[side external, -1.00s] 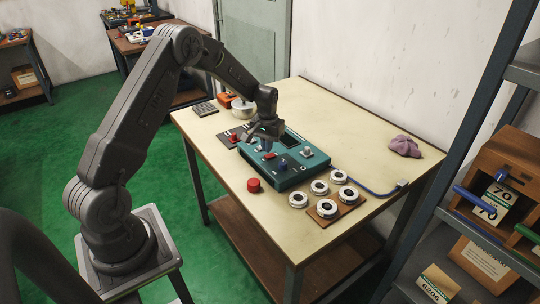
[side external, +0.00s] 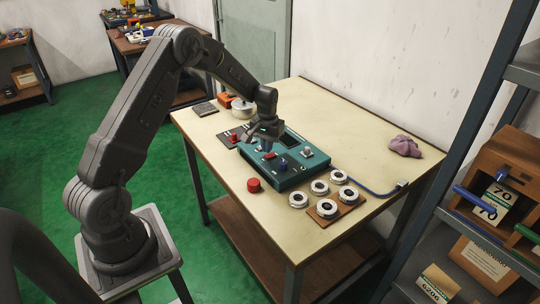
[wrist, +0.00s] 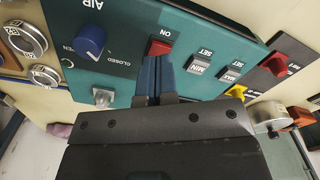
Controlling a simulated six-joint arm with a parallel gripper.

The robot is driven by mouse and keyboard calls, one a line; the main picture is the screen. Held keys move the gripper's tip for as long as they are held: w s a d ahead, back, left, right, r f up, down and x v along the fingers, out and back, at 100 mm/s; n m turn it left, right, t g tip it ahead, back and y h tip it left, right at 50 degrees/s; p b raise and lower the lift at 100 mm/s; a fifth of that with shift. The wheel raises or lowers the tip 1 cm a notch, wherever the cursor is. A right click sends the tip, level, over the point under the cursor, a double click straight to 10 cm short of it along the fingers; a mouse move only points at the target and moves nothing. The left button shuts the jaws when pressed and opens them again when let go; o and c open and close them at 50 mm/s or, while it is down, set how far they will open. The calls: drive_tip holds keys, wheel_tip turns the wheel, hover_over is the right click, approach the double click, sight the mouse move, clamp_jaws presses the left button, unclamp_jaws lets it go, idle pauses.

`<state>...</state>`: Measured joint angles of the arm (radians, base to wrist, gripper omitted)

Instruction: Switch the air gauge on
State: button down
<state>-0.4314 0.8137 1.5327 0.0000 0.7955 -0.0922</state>
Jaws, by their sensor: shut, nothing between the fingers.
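The air gauge is a teal box (side external: 300,172) lying on the table; its panel (wrist: 215,45) fills much of the wrist view. A red rocker switch (wrist: 158,48) marked ON sits on it, partly covered by my fingertips. A blue AIR knob (wrist: 89,40) with a CLOSED mark is left of the switch. Grey SET MIN (wrist: 198,65) and SET MAX (wrist: 230,73) buttons are to its right. My gripper (wrist: 157,62) is shut and empty, its blue fingertips at the switch's lower edge. I cannot tell whether they touch it. My gripper also shows above the box in the side view (side external: 266,148).
A red round button (side external: 254,185) stands at the left. A pink cloth (side external: 405,147) lies at the right. A blue hose (side external: 375,191) runs to the table's right side.

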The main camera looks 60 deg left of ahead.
sight(268, 156)
drive_tip(key=shift+f, duration=1.25)
idle(0.7)
drive_tip(key=shift+r, duration=3.55)
drive_tip(key=s+d+r+m+t, duration=0.1)
drive_tip(key=s+d+r, duration=0.45)
drive_tip(key=r, duration=0.35)
drive_tip(key=s+d+r+m+t, duration=0.2)
drive_tip(key=s+d+r, duration=0.2)
drive_tip(key=d+r, duration=0.35)
drive_tip(key=s+d+r+m+t, duration=0.1)
drive_tip(key=s+d, duration=0.3)
drive_tip(key=s, duration=0.5)
drive_tip(key=s+d+r+m+t, duration=0.1)
drive_tip(key=s+d, duration=0.3)
drive_tip(key=s, duration=0.4)
drive_tip(key=shift+s+d+r+m+t, duration=0.2)
drive_tip(key=shift+s+r+m+t, duration=0.25)
drive_tip(key=shift+r, duration=0.45)
